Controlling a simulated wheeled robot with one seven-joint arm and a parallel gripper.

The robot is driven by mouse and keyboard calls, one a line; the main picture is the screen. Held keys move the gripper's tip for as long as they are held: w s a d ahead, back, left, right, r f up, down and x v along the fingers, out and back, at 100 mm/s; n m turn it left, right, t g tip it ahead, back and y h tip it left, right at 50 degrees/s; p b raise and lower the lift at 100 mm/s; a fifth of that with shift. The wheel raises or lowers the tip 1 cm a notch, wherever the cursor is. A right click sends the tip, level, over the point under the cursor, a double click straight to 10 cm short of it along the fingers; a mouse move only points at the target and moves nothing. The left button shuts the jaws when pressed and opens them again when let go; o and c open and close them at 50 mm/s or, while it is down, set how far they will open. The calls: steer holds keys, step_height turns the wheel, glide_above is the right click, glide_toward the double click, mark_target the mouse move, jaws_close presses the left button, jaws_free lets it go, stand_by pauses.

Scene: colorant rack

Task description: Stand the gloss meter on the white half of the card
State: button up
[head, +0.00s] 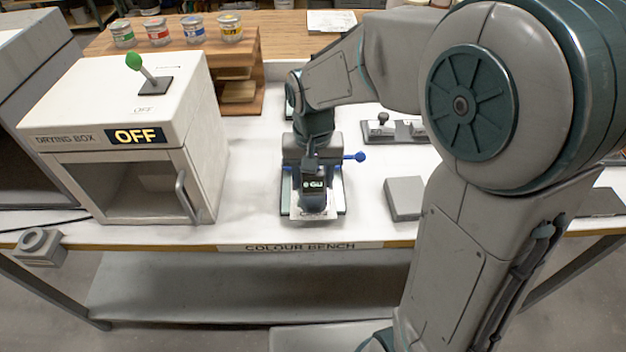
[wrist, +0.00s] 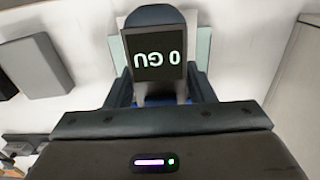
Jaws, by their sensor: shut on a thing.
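My gripper (head: 312,168) is shut on the gloss meter (head: 314,186), a dark upright block whose small screen reads 0 GU. The meter also shows in the wrist view (wrist: 157,55), between the two fingers (wrist: 160,98). Below it lies a flat board with pale green edges (head: 285,205), and a white strip of the card (head: 322,216) shows at its near end. The meter and gripper hide most of the card, including its other half. I cannot tell whether the meter touches the card or hangs just above it.
A blue-knobbed lever (head: 355,157) sticks out right of the gripper. A grey block (head: 404,198) lies farther right on the bench. The white drying box (head: 130,140), marked OFF, stands at left. A wooden rack (head: 240,75) with paint tins is behind. Bench between box and board is clear.

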steer(key=shift+f, duration=0.95)
steer(key=shift+f, duration=0.15)
steer(key=o, duration=1.3)
step_height(320, 180, up, 12)
steer(key=shift+r, duration=0.15)
steer(key=s+d+f+t, duration=0.1)
steer(key=s+d, duration=0.3)
steer(key=s+d+f+t, duration=0.1)
steer(key=s+d, duration=0.3)
steer(key=s+d+f+t, duration=0.1)
steer(key=s+d+f, duration=0.1)
steer(key=s+d, duration=0.2)
steer(key=shift+s+f, duration=0.1)
steer(key=shift+s, duration=0.2)
